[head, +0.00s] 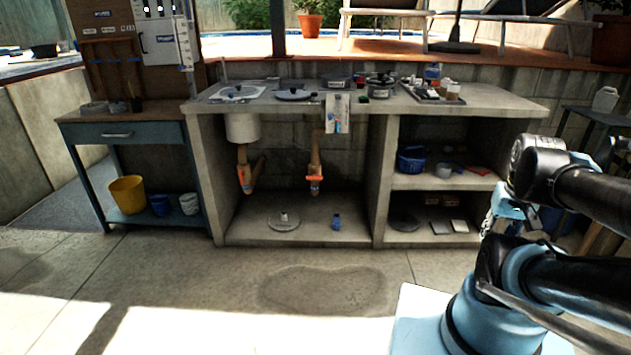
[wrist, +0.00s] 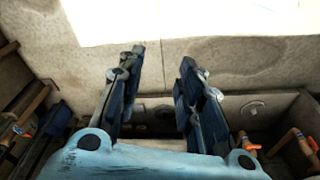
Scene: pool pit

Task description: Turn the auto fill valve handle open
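Two tan pipes with orange parts hang under the concrete counter in the head view: a left pipe fitting (head: 246,174) with an angled branch, and a right pipe fitting (head: 315,172) with an orange piece near its lower end. I cannot tell which one carries the auto fill valve handle. Orange-and-tan fittings also show at the lower right of the wrist view (wrist: 246,142). My gripper (wrist: 162,58) is open, its two dark fingers wide apart with nothing between them. It is well away from the pipes; in the head view my arm is at the right.
The concrete counter (head: 470,103) holds lids, pots and a tray. Below are a round disc (head: 284,221), a small blue bottle (head: 336,222) and a blue basket (head: 411,159). A blue bench (head: 88,133) with buckets stands left. The floor in front is clear.

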